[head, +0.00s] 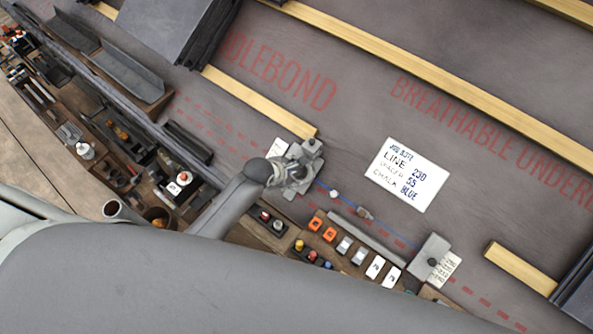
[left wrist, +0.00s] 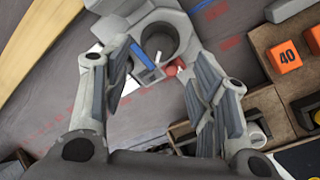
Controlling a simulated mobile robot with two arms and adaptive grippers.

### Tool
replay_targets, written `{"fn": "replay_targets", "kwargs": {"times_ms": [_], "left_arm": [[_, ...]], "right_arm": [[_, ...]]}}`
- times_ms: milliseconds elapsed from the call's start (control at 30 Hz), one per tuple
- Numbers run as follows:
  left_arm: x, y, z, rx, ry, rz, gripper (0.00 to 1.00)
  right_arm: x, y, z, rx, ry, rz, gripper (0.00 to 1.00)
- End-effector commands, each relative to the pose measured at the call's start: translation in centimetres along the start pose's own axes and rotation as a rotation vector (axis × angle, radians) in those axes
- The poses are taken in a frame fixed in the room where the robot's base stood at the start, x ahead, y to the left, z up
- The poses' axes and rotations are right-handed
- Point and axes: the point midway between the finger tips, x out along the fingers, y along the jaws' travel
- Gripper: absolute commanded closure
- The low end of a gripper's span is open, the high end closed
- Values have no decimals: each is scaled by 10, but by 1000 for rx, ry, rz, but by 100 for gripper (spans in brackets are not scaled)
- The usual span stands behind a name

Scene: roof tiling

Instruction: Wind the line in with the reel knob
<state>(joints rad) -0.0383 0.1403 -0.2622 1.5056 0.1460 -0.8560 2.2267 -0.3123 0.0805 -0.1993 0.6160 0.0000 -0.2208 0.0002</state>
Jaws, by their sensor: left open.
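In the head view my left gripper (head: 292,174) is over the grey reel (head: 311,149) at the end of a yellow batten. In the left wrist view the gripper (left wrist: 157,72) is open, with its fingers apart and the reel (left wrist: 132,22) beyond them. I cannot tell which part is the knob. A blue line (head: 392,236) runs from near the reel toward a grey block (head: 432,257) at lower right. My right gripper is not in view.
A white note card (head: 407,175) lies on the grey underlay. A tray (head: 254,238) with orange and grey blocks lies below the line. Tool trays (head: 125,150) fill the left side. Yellow battens (head: 390,64) cross the roof.

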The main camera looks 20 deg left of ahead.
Motion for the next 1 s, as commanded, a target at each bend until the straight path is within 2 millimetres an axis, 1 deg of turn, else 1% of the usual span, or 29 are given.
{"fn": "replay_targets", "kwargs": {"times_ms": [33, 200, 400, 567, 833, 867, 1000], "left_arm": [[10, 0, -1, 1, 2, -1, 46], [33, 0, -1, 2, 2, -1, 46], [52, 0, 0, 1, 1, 0, 46], [57, 0, 0, 1, 1, 0, 46], [58, 0, 0, 0, 0, 0, 46], [58, 0, 0, 0, 0, 0, 48], [58, 0, 0, 0, 1, 0, 66]], "right_arm": [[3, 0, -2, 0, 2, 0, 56], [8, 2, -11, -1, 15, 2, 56], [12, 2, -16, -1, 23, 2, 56], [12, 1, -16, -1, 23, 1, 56], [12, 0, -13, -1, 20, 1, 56], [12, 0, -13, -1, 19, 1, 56], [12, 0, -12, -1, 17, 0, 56]]}}
